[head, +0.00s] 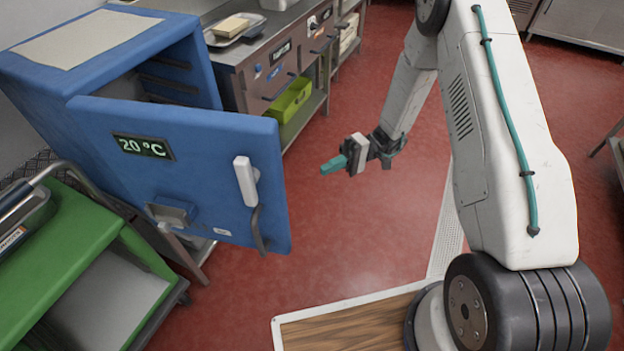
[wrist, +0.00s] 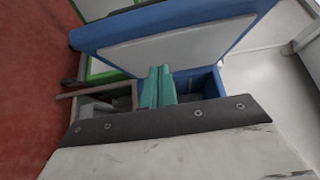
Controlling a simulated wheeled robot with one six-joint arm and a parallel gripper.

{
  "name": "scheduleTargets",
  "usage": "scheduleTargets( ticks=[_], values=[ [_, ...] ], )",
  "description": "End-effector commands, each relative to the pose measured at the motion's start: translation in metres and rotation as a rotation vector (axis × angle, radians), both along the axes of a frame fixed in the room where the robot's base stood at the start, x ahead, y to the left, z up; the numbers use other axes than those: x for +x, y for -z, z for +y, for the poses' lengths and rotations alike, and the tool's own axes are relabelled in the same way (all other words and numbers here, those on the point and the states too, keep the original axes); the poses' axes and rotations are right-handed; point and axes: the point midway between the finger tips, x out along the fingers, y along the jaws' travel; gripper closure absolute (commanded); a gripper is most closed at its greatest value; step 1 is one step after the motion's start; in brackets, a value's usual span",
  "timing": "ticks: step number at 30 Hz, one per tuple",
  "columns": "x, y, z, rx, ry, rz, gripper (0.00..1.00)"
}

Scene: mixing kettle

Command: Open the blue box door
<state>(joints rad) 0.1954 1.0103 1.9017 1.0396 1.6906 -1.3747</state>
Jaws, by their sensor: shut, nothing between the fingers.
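The blue box (head: 110,50) stands at the left in the head view. Its blue door (head: 205,150) stands partly open, swung out toward the camera, with a "20 °C" display, a white handle (head: 245,180) and a grey latch. Dark shelf rails show in the opening behind it. My gripper (head: 335,166) is in the air to the right of the door's free edge, apart from it, with its teal fingers shut and empty. In the wrist view the teal fingers (wrist: 158,86) are together, and the door's pale inner panel (wrist: 175,45) lies beyond them.
A green cart (head: 70,260) stands at the lower left, close to the door. A metal counter (head: 270,50) with a tray on top and a green bin (head: 290,100) below runs behind the box. The red floor (head: 340,230) right of the door is clear.

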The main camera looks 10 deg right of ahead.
Motion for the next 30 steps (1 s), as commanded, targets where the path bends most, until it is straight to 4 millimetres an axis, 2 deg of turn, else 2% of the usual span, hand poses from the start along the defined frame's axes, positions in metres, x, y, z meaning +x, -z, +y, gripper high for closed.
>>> scheduleTargets(
  ticks=[14, 21, 30],
  values=[
    [-0.034, -0.001, 0.09, -0.003, -0.006, 0.001, 1.0],
    [-0.062, -0.001, 0.1, -0.003, -0.002, 0.002, 1.0],
    [-0.068, -0.001, 0.103, -0.002, -0.002, 0.0, 1.0]
  ],
)
